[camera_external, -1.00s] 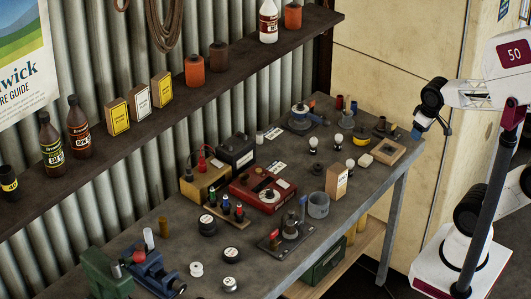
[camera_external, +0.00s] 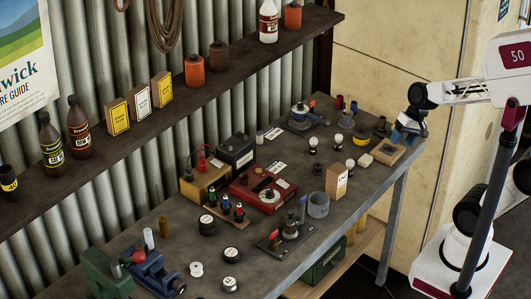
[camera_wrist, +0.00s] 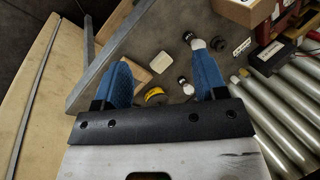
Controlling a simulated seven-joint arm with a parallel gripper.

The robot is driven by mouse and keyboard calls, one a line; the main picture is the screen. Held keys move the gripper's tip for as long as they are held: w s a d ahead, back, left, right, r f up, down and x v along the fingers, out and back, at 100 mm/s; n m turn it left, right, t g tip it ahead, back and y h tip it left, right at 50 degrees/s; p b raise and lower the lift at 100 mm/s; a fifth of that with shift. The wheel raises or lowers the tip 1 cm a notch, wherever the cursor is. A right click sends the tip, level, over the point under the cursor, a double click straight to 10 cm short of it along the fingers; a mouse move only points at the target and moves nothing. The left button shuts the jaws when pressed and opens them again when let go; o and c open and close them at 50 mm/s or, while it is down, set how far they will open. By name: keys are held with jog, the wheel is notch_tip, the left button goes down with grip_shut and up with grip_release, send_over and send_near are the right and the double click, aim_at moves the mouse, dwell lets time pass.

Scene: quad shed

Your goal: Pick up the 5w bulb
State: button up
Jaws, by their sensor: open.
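Several small white bulbs with dark bases stand on the right half of the bench in the external view: one (camera_external: 313,141) at left, one (camera_external: 338,138) behind, and one (camera_external: 350,163) nearer the front. I cannot read which is 5w. In the wrist view, one bulb (camera_wrist: 198,44) is close to the right finger and another (camera_wrist: 187,88) lies between the fingers, partly beside the right one. My gripper (camera_external: 407,134) is open and empty above the bench's right end, with blue fingers also in the wrist view (camera_wrist: 163,78). It is to the right of the bulbs.
A wooden tray (camera_external: 388,158), a pale block (camera_external: 365,160) and a yellow tape roll (camera_external: 360,141) lie between my gripper and the bulbs. A tan box (camera_external: 337,181) and grey cup (camera_external: 318,205) stand at the front. The corrugated wall and shelf (camera_external: 225,80) are behind.

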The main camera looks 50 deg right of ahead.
jog(key=w+a+f+m+t+y, duration=0.1)
jog(key=w+a+f+m+y, duration=0.15)
jog(key=w+m, duration=0.35)
jog(key=m+t, duration=0.8)
jog(key=m, duration=1)
send_near(339, 141)
jog(key=shift+w+d+r+y, duration=0.1)
jog(key=shift+w+d+y, duration=0.1)
jog(key=shift+d, duration=0.25)
jog(key=shift+w+d+y, duration=0.15)
jog(key=shift+w+d, duration=0.05)
jog(key=shift+d, duration=0.2)
jog(key=shift+x, duration=3)
jog(key=shift+w+r, duration=0.1)
jog(key=shift+w, duration=0.05)
jog(key=shift+x, duration=2.95)
jog(key=shift+c, duration=0.5)
